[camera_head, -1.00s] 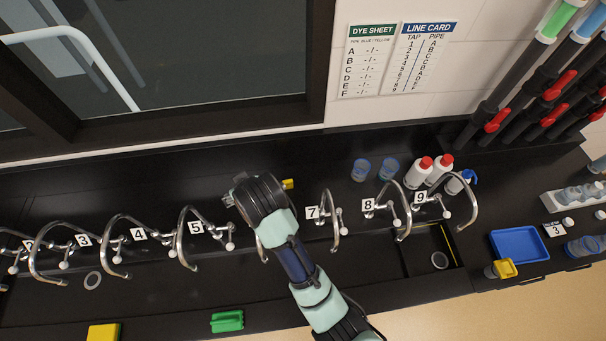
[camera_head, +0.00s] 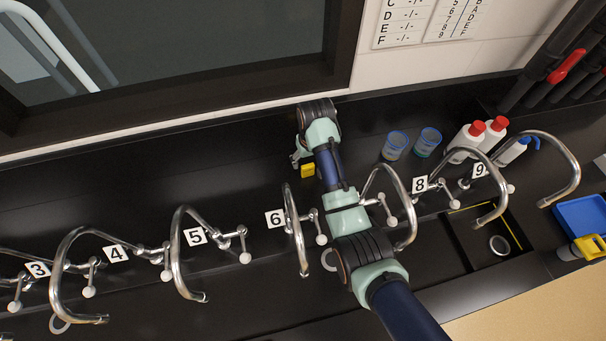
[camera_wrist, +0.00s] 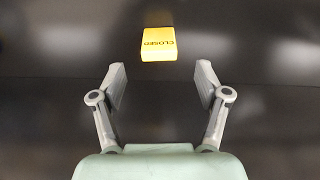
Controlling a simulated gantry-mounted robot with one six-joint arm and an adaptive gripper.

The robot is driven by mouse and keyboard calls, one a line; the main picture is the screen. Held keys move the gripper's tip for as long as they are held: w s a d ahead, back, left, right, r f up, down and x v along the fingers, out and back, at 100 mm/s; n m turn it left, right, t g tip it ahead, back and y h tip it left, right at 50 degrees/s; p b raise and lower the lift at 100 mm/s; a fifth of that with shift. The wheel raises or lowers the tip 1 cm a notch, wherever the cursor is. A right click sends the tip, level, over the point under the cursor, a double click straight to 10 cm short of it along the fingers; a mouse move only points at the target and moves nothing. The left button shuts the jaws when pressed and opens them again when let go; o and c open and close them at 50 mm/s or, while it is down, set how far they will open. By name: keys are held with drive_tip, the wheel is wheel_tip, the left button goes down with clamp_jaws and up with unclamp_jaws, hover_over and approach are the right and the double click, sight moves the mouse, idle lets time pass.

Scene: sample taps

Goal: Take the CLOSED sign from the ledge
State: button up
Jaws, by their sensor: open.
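The CLOSED sign is a small yellow block (camera_wrist: 158,45) with dark lettering, upside down in the wrist view. It lies on the black ledge, centred between the fingers and a little beyond their tips. In the head view the yellow sign (camera_head: 308,170) shows beside my arm, behind the row of taps. My gripper (camera_wrist: 160,84) is open and empty, its two fingers spread wider than the sign and not touching it. In the head view my gripper (camera_head: 298,157) is mostly hidden by my wrist.
Curved metal taps, including tap 6 (camera_head: 293,225) and tap 8 (camera_head: 480,190), stand in front of the ledge, with my arm reaching over them. Blue-rimmed beakers (camera_head: 396,145) and red-capped bottles (camera_head: 467,138) stand to the right. The ledge left of the sign is clear.

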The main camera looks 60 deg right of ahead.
sight(308, 166)
drive_tip(key=f, duration=0.2)
drive_tip(key=f+b, duration=0.1)
drive_tip(key=f, duration=0.4)
drive_tip(key=shift+w+d+f+b, duration=0.3)
drive_tip(key=shift+w+d+b, duration=0.05)
drive_tip(key=shift+d+b, duration=0.05)
drive_tip(key=shift+c, duration=0.3)
drive_tip(key=c, duration=1)
